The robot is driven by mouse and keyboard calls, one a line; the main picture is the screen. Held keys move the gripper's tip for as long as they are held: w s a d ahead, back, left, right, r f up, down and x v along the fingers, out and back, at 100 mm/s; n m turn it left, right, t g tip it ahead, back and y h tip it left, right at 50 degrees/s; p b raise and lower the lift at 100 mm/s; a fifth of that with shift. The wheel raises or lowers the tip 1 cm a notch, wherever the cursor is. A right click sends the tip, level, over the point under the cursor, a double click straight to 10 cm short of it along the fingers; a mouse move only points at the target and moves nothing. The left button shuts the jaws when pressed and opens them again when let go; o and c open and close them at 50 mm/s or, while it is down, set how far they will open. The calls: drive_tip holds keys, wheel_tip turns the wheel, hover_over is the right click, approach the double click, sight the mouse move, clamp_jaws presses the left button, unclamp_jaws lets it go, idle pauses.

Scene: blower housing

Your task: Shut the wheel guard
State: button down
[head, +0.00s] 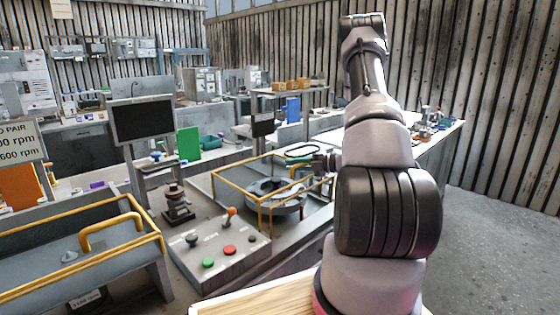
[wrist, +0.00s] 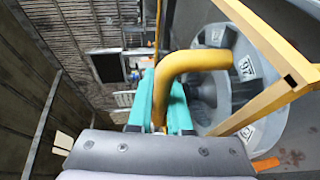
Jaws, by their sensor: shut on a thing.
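The wheel guard (head: 238,188) is a yellow bar frame around a grey round wheel (head: 262,187) on the bench in the middle of the head view. In the wrist view a yellow guard bar (wrist: 262,106) crosses in front of the wheel (wrist: 240,65), which carries numbered labels. My gripper (wrist: 165,88) has teal fingers on either side of the bent yellow guard handle (wrist: 196,59) and is shut on it. In the head view my arm partly hides the gripper (head: 300,171) and the right side of the guard. I cannot tell the guard's exact angle.
A control panel with a red button (head: 229,250), a green button (head: 208,263) and an orange-knobbed lever (head: 230,213) stands in front of the guard. A dark monitor (head: 143,119) stands behind. Clear floor (head: 500,220) lies at right.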

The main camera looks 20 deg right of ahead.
sight(304, 177)
drive_tip(key=s, duration=0.1)
drive_tip(key=s+d, duration=0.1)
drive_tip(key=s, duration=0.2)
drive_tip(key=shift+s+d, duration=0.25)
drive_tip(key=shift+d, duration=0.15)
drive_tip(key=c, duration=1.1)
unclamp_jaws()
drive_tip(key=shift+s+d, duration=0.1)
drive_tip(key=v, duration=1)
drive_tip(key=shift+s+d+r, duration=0.15)
drive_tip(key=shift+s+d, duration=0.05)
drive_tip(key=shift+d, duration=0.05)
